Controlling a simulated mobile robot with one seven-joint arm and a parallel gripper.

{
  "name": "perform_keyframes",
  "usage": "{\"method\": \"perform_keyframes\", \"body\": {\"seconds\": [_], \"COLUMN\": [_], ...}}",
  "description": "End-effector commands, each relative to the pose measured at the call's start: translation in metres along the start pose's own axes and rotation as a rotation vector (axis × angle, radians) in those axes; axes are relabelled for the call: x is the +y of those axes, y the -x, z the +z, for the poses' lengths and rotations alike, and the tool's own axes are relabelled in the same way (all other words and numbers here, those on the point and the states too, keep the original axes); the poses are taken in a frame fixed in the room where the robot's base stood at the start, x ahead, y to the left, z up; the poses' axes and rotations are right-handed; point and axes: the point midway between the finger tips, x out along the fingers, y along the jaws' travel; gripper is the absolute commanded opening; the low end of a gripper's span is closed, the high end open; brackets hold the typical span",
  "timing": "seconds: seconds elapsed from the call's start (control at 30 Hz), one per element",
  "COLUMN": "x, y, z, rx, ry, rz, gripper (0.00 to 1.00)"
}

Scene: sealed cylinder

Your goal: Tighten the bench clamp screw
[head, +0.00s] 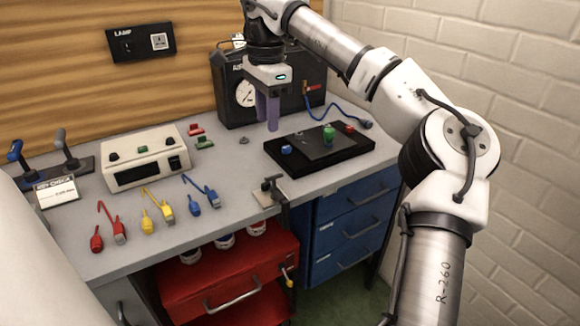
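The bench clamp (270,190) is a small dark metal clamp at the front edge of the grey workbench, near the middle of the head view. A dark screw part hangs below the edge, but its details are too small to read. My gripper (268,122) points down above the rear of the bench, in front of the black box with a gauge. It is well behind the clamp and apart from it. Its two purple fingers overlap in this view, so their opening is unclear. I see nothing held between them.
A black tray (352,157) with coloured knobs lies right of the clamp. A white control box (146,172) and several coloured cables and plugs are on the left. The gauge box (290,92) stands behind my gripper. Red drawers (230,280) and blue drawers (350,226) are below.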

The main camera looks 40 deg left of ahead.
Motion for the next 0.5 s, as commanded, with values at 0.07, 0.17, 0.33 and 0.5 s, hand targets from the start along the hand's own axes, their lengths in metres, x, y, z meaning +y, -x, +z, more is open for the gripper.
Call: {"method": "perform_keyframes", "body": {"seconds": [0.07, 0.17, 0.33, 0.5], "x": [0.003, 0.003, 0.004, 0.004], "y": [0.002, -0.006, -0.035, -0.072], "z": [-0.006, -0.008, -0.008, -0.008], "rx": [0.019, 0.022, 0.018, 0.017], "ry": [-0.006, -0.007, -0.006, -0.005], "rz": [0.009, 0.012, 0.012, 0.012], "gripper": [0.35, 0.35, 0.35, 0.35]}}
